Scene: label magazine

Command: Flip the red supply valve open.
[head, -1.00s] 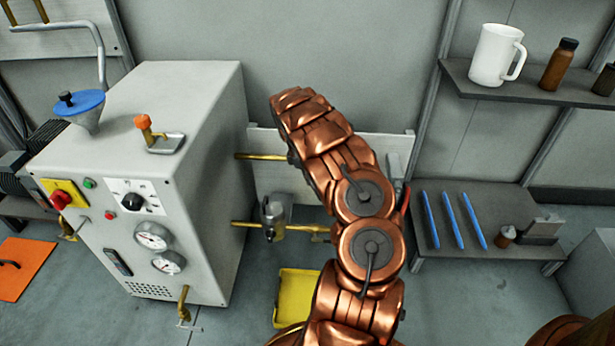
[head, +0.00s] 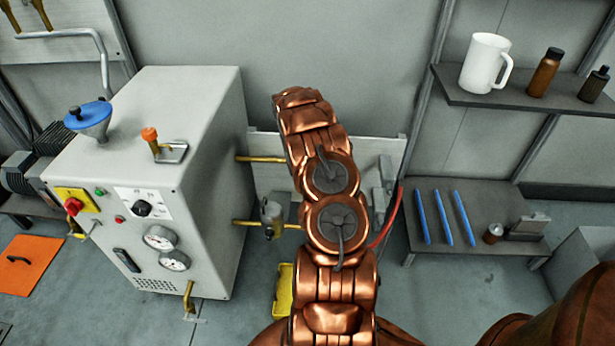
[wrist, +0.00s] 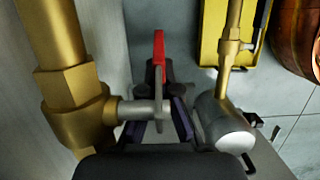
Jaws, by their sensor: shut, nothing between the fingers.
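The red lever (wrist: 159,52), which appears to be the valve handle, stands upright near the middle of the wrist view. It is seen nearly edge-on, just beyond my fingertips. A grey stem (wrist: 142,108) runs from the brass fitting (wrist: 75,105) on the left toward the area in front of my gripper. My gripper (wrist: 162,92) is shut and empty, pointing toward the lever's lower end. I cannot tell whether it touches the lever. In the head view my copper arm hides my gripper and the lever.
The grey machine (head: 215,170) stands left, with brass pipes (head: 262,159) reaching behind my arm. A yellow bin (head: 284,290) is partly hidden on the floor. A red hose-like curve (head: 388,222) shows right of my arm. Shelves (head: 480,205) stand farther right.

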